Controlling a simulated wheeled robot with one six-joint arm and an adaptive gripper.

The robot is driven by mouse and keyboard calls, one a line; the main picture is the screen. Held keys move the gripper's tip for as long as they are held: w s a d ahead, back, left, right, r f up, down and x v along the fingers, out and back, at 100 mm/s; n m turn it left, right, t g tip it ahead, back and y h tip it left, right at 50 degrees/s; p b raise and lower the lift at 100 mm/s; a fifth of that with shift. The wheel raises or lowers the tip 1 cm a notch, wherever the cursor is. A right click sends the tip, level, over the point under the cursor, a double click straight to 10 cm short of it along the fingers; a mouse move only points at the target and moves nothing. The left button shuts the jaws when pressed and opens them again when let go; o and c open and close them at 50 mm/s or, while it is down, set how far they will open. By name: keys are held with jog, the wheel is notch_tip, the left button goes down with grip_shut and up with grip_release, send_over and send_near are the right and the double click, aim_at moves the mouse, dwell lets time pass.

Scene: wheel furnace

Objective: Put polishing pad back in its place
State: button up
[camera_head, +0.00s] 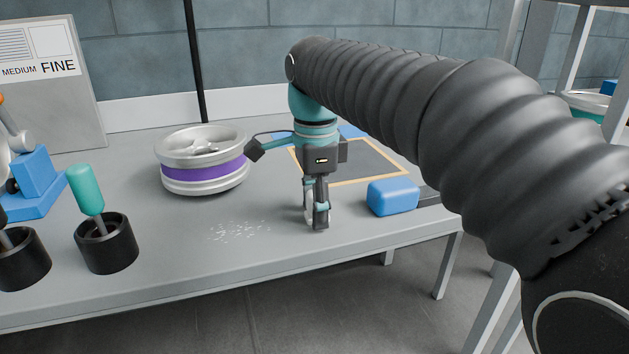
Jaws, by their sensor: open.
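A blue rounded block (392,197), which looks like the polishing pad, lies on the grey table at the front right, by the corner of a dark mat (360,160) with an orange border. I cannot tell for sure that it is the pad. My gripper (315,224) points straight down just left of the block, low over the table, with a gap between them. Its jaws are open, seen nearly edge-on, and I see nothing clearly held. My gripper and arm hide part of the mat and some blue items behind it.
A silver wheel with a purple band (204,160) stands left of my gripper. White specks (239,232) lie on the table (185,262) before it. A teal-handled tool (86,190) stands in a black cup (106,245). A board marked MEDIUM and FINE (50,100) stands at the back left.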

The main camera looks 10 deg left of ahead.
notch_tip(320, 180, up, 14)
jog(key=p, duration=0.1)
dwell(0.5)
jog(key=shift+f, duration=0.1)
jog(key=s+d+f+n+t, duration=0.1)
jog(key=s+d+f+n, duration=0.15)
jog(key=d, duration=0.55)
jog(key=s+d+f+n+t, duration=0.1)
jog(key=d+f+n, duration=0.25)
jog(key=d, duration=0.45)
jog(key=s+d+f+n+t, duration=0.1)
jog(key=s+d+f+n, duration=0.2)
jog(key=f, duration=0.6)
jog(key=s+d+f+n+t, duration=0.2)
jog(key=s+d+f+n, duration=0.1)
jog(key=s+d+f, duration=0.5)
jog(key=shift+s+d+f+n+t, duration=0.15)
jog(key=shift+s+f+n+t, duration=0.2)
jog(key=shift+f, duration=0.5)
